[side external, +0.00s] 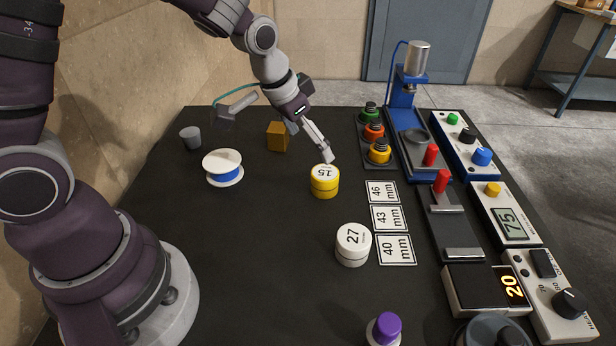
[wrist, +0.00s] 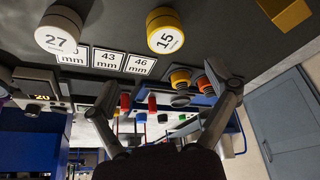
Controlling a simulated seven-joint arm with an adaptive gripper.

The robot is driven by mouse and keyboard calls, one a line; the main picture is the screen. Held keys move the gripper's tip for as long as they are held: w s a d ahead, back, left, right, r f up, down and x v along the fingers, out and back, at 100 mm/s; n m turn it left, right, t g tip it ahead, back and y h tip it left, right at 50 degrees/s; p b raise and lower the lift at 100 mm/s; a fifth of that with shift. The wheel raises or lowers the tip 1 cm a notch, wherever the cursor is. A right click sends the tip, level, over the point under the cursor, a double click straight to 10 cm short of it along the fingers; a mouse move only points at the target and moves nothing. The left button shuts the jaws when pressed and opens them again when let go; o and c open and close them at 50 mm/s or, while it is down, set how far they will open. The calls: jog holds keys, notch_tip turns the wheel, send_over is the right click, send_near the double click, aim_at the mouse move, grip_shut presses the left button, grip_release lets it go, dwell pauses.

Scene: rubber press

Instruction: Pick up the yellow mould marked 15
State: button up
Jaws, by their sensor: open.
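The yellow mould marked 15 (side external: 325,187) stands upright on the black table, with its white numbered top facing up. In the wrist view the yellow mould (wrist: 163,22) is at the top centre, beyond the fingertips. My gripper (side external: 275,136) is open and empty, its two fingers spread wide. In the side view one fingertip is just above and behind the mould's top; I cannot tell the exact gap. In the wrist view my gripper (wrist: 168,88) shows both fingers apart with nothing between them close by.
A white mould marked 27 (side external: 352,247) stands nearer the camera. Size cards (side external: 388,218) lie to the right. A blue-white spool (side external: 223,168), a mustard block (side external: 277,137) and a grey cup (side external: 190,138) are left. Stacked coloured pieces (side external: 375,131) and a blue press (side external: 405,95) stand behind right.

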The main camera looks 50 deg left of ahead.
aim_at(323, 173)
jog(key=x, duration=0.5)
jog(key=shift+f, duration=0.2)
jog(key=x, duration=0.5)
jog(key=shift+w+a+f, duration=0.25)
jog(key=shift+a+f, duration=0.05)
jog(key=shift+a, duration=0.05)
jog(key=shift+c, duration=0.3)
jog(key=c, duration=1.3)
jog(key=shift+o, duration=0.2)
jog(key=shift+r, duration=0.1)
